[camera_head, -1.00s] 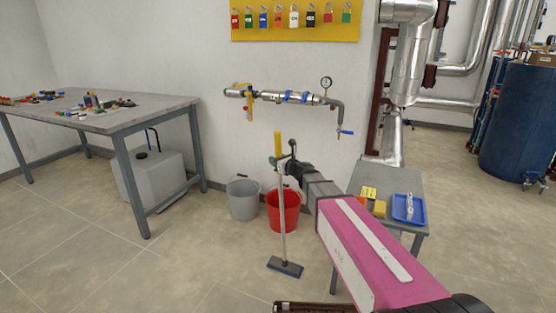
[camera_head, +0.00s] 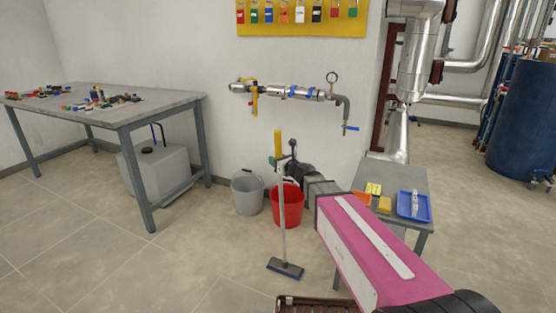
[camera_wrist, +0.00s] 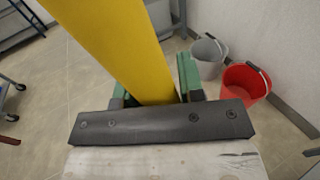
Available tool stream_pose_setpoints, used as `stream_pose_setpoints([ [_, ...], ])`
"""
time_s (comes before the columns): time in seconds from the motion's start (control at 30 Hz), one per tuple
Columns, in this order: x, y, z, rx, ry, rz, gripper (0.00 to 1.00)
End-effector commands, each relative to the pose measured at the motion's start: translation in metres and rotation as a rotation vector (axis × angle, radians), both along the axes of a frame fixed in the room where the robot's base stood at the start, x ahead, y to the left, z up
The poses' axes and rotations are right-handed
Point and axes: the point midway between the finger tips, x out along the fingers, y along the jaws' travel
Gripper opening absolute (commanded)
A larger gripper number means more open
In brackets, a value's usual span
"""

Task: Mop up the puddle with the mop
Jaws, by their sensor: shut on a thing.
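The mop (camera_head: 283,215) stands nearly upright in the head view, with a yellow grip on top, a pale pole and a flat dark blue head (camera_head: 285,268) low at the floor. My gripper (camera_head: 277,160) is shut on the yellow grip of the mop. In the wrist view the yellow grip (camera_wrist: 115,45) runs between the green fingers of my gripper (camera_wrist: 155,90). I cannot tell whether the mop head touches the floor. No puddle can be made out clearly on the beige tiles.
A grey bucket (camera_head: 247,195) and a red bucket (camera_head: 288,206) stand by the wall behind the mop. A small table (camera_head: 385,178) with a blue tray (camera_head: 413,206) is at the right. A workbench (camera_head: 135,113) stands left. A brown grated tray (camera_head: 310,304) lies at the bottom. Floor at left is open.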

Motion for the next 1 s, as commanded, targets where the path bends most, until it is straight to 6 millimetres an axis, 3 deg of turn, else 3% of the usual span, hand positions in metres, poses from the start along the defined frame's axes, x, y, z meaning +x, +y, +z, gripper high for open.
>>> stream_pose_setpoints([
  [1.0, -0.051, 0.018, 0.0, 0.008, 0.006, 0.0, 0.0],
])
